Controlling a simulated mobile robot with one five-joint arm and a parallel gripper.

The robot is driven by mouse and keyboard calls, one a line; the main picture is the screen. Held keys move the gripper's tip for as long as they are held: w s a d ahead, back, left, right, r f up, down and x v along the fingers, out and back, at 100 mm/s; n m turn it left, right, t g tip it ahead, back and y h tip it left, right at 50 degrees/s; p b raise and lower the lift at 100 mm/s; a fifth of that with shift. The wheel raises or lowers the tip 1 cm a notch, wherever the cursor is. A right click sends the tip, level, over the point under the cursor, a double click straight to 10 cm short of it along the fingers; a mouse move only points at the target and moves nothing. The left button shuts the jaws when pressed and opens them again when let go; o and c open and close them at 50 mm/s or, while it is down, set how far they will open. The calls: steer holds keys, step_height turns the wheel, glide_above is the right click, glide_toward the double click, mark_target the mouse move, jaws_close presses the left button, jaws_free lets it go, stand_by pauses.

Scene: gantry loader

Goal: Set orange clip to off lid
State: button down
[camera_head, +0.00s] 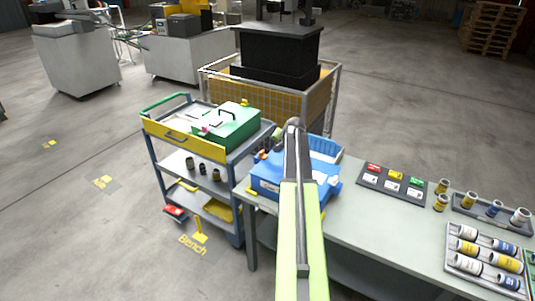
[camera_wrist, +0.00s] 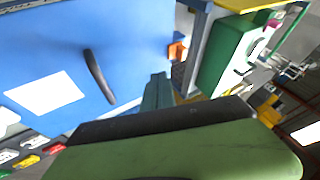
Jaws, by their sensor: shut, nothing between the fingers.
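The blue box lid (camera_wrist: 125,35), with a black handle and a white label, fills the left of the wrist view. The blue box (camera_head: 268,177) stands on the grey bench in the head view, partly hidden by my arm. The orange clip (camera_wrist: 177,50) is small at the lid's right edge in the wrist view; an orange spot, likely this clip (camera_head: 262,155), shows at the box's left side in the head view. I cannot tell its setting. My gripper (camera_wrist: 157,92) is shut and empty, apart from the clip, which appears beyond its tip.
A cart (camera_head: 170,142) with a green case (camera_head: 232,128) stands left of the bench. A blue bin (camera_head: 325,148) sits behind the box. Coloured labelled blocks (camera_head: 392,182) and trays of cans (camera_head: 487,225) occupy the bench to the right.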

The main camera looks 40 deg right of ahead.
mark_target(261, 152)
steer(key=b+x, duration=0.9)
steer(key=x, duration=0.2)
steer(key=shift+a+f, duration=0.15)
steer(key=shift+f, duration=0.05)
steer(key=w, duration=0.2)
steer(key=a+r+p, duration=0.1)
steer(key=shift+w, duration=0.65)
steer(key=shift+a, duration=0.1)
steer(key=w, duration=0.2)
steer(key=shift+w+a, duration=0.3)
steer(key=shift+w, duration=0.1)
